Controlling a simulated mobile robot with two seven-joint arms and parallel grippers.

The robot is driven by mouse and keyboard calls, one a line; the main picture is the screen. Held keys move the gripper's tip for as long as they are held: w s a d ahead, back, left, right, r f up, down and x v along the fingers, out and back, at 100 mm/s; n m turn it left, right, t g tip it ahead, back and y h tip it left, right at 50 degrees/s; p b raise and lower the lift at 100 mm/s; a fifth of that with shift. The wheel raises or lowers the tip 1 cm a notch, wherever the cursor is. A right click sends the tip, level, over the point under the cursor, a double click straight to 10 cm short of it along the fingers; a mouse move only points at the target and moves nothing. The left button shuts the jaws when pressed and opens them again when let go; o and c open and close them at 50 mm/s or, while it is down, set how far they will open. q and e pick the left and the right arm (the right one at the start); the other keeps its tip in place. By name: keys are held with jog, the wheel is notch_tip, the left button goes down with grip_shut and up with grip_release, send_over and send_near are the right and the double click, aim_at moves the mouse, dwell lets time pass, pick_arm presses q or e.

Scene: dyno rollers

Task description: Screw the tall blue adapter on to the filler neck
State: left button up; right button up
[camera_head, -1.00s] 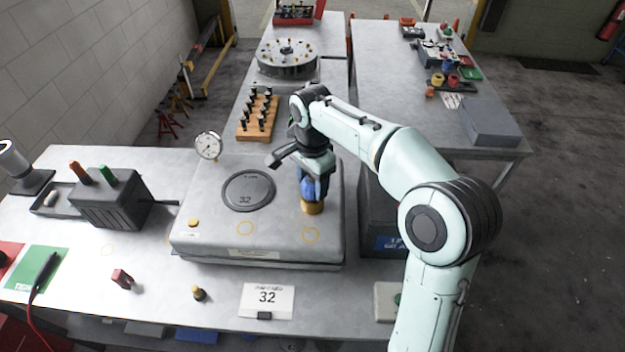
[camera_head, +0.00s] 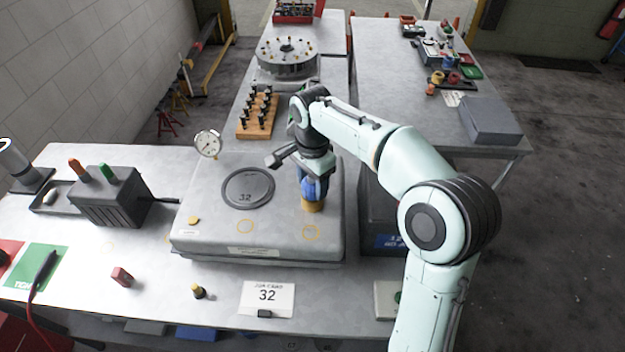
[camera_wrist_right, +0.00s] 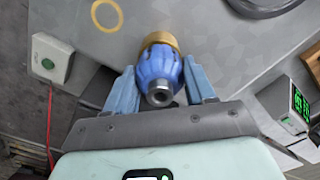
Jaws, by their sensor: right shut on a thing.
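The tall blue adapter (camera_head: 308,187) stands upright over the brass filler neck (camera_head: 312,205) on the grey tank top (camera_head: 215,222). My right gripper (camera_head: 313,185) points down and is shut on the adapter. In the right wrist view the blue adapter (camera_wrist_right: 160,76) sits between the two blue fingers of my right gripper (camera_wrist_right: 162,88), with the brass neck (camera_wrist_right: 160,41) directly at its far end. I cannot tell how far the adapter is threaded on. My left gripper is not in view.
A dial gauge (camera_head: 208,144) stands at the tank's back left. A card marked 32 (camera_head: 267,298) stands in front. A dark box (camera_head: 110,200) sits farther left.

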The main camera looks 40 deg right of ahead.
jog(key=m, duration=1.2)
jog(key=shift+m, duration=0.4)
jog(key=m, duration=0.4)
jog(key=shift+m, duration=0.3)
jog(key=shift+f+m+b, duration=0.25)
jog(key=shift+m+b, duration=0.15)
jog(key=shift+b, duration=0.05)
jog(key=shift+r+m+b, duration=0.15)
jog(key=shift+m+b, duration=0.25)
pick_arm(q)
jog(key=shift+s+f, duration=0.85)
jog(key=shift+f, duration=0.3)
